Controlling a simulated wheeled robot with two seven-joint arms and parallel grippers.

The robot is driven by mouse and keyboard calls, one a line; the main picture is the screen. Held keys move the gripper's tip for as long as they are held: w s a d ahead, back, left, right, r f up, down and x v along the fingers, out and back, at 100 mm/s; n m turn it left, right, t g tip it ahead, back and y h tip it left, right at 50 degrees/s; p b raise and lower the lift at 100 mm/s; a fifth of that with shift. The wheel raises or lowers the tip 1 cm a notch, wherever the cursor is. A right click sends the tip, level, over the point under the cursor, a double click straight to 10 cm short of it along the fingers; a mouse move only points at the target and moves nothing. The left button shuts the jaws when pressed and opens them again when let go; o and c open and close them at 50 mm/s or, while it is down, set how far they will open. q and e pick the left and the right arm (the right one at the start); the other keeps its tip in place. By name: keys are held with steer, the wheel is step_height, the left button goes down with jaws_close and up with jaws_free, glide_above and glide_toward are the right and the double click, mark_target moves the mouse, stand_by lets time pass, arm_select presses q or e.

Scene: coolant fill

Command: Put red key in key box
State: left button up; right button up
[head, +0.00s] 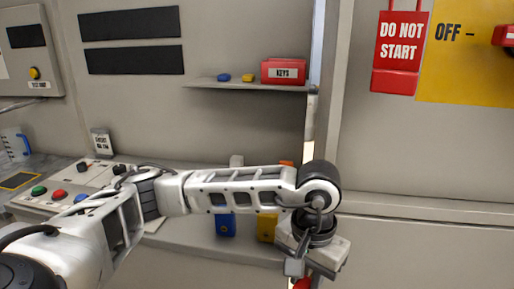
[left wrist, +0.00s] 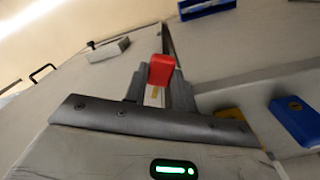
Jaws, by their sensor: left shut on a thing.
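The red key box (head: 283,71), labelled KEYS, sits at the right end of a wall shelf. My left gripper (head: 300,270) is at the lower right of the head view, well below the box. It is shut on the red key (head: 302,284), which shows only partly there. In the left wrist view the red key (left wrist: 161,70) stands between the fingers of my left gripper (left wrist: 155,92). My right gripper is in neither view.
A small blue piece (head: 223,77) and a yellow piece (head: 247,78) lie on the shelf (head: 205,83) left of the box. Blue (head: 226,226) and yellow (head: 266,228) tags are below my forearm. A red DO NOT START sign (head: 401,42) hangs at the right.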

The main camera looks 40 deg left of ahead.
mark_target(307, 285)
arm_select(q)
steer(key=r+p, duration=0.3)
steer(key=r, duration=0.1)
steer(key=r+p, duration=0.3)
steer(key=r, duration=0.1)
steer(key=shift+s+d+r+p, duration=0.1)
steer(key=shift+s+r+p, duration=0.1)
steer(key=shift+p, duration=0.1)
steer(key=shift+d, duration=0.3)
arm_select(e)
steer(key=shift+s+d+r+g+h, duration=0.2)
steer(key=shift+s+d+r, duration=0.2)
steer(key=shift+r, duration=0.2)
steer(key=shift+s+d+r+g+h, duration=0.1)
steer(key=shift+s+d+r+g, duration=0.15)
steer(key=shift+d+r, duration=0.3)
arm_select(q)
steer(key=shift+a, duration=0.15)
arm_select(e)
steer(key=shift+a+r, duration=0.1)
